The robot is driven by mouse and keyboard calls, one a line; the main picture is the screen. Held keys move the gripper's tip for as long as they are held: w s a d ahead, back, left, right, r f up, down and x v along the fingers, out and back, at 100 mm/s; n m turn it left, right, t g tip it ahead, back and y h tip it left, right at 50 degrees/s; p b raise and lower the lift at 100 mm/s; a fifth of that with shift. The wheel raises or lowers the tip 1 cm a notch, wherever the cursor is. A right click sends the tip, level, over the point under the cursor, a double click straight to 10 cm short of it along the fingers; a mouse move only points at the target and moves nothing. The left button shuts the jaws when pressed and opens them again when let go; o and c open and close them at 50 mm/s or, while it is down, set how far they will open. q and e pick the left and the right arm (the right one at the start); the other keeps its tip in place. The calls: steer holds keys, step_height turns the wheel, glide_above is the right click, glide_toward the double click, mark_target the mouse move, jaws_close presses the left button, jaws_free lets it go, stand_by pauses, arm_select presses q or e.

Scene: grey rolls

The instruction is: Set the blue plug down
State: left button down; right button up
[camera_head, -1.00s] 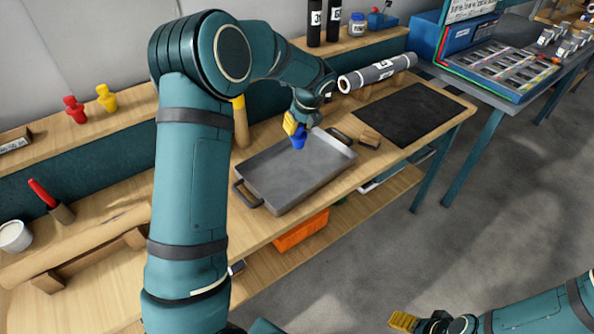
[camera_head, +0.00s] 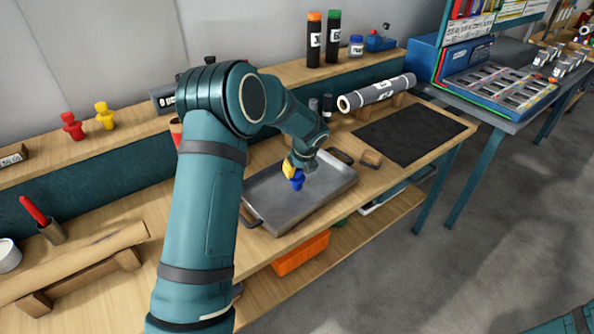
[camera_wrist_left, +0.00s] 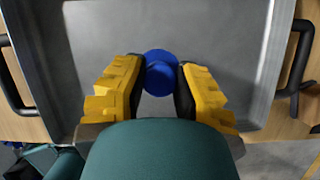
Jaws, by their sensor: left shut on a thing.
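The blue plug (camera_head: 298,180) is between the yellow fingers of my left gripper (camera_head: 292,172), over the grey metal tray (camera_head: 325,193). In the left wrist view the round top of the blue plug (camera_wrist_left: 160,72) sits between the two fingertips (camera_wrist_left: 158,84), with the tray floor (camera_wrist_left: 225,35) behind it. My left gripper is shut on the plug. I cannot tell whether the plug's lower end touches the tray. My right gripper is out of view; only a bit of that arm shows at the lower right corner.
A red plug (camera_head: 73,126) and a yellow plug (camera_head: 105,115) stand on the back shelf at left. A dark mat (camera_head: 415,133) lies right of the tray, with a small wooden block (camera_head: 371,158) between. A grey roll (camera_head: 377,93) rests behind the mat.

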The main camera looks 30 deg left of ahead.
arm_select(q)
steer(key=shift+r, duration=0.1)
steer(key=c, duration=0.9)
jaws_free()
steer(key=shift+o, duration=0.2)
steer(key=p+v, duration=0.2)
steer(key=v, duration=1)
steer(key=shift+p, duration=0.3)
